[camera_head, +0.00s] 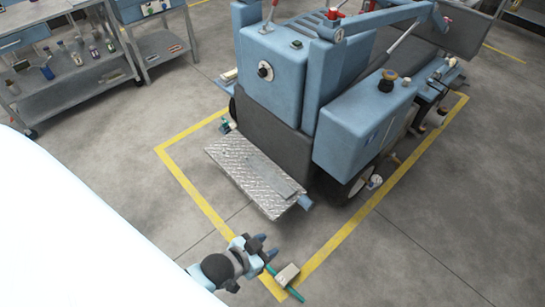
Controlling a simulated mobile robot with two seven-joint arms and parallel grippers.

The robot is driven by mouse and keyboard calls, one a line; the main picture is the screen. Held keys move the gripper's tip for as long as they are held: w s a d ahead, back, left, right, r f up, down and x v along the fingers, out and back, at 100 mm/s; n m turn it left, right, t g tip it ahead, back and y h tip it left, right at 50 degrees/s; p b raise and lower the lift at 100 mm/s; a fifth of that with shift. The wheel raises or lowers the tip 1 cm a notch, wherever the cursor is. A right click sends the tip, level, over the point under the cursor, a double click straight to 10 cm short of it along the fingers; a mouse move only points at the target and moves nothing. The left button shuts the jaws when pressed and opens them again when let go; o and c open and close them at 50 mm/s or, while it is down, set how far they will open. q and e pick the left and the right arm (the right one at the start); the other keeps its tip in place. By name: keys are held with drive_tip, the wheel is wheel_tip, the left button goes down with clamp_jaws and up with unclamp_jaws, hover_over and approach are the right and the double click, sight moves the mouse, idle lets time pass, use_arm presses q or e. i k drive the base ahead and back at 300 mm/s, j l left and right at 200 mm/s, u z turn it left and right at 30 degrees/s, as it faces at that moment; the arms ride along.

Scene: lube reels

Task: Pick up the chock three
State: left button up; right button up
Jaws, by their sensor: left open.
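A small beige block (287,275) with a teal bar along its side lies on the floor at the yellow line's near corner. It looks like a chock, but I cannot read any number on it. My left gripper (267,247) is open and empty, just above and left of the block in the picture. Its dark fingers appear apart from the block. My right gripper is not in view.
A blue wheeled machine (270,70) with a metal tread-plate step (250,170) stands inside the yellow floor outline. A shelf cart (70,75) with bottles stands at upper left. The floor at right is clear. A large white surface fills the lower left.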

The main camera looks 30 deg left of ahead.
sight(284, 278)
drive_tip(key=k+j, duration=0.15)
drive_tip(key=j, duration=0.2)
drive_tip(key=k+j, duration=0.15)
drive_tip(key=j, duration=0.2)
drive_tip(key=k+j, duration=0.15)
drive_tip(key=j, duration=0.2)
drive_tip(key=k+j, duration=0.15)
drive_tip(key=j, duration=0.25)
drive_tip(key=k+j, duration=0.15)
drive_tip(key=j, duration=0.2)
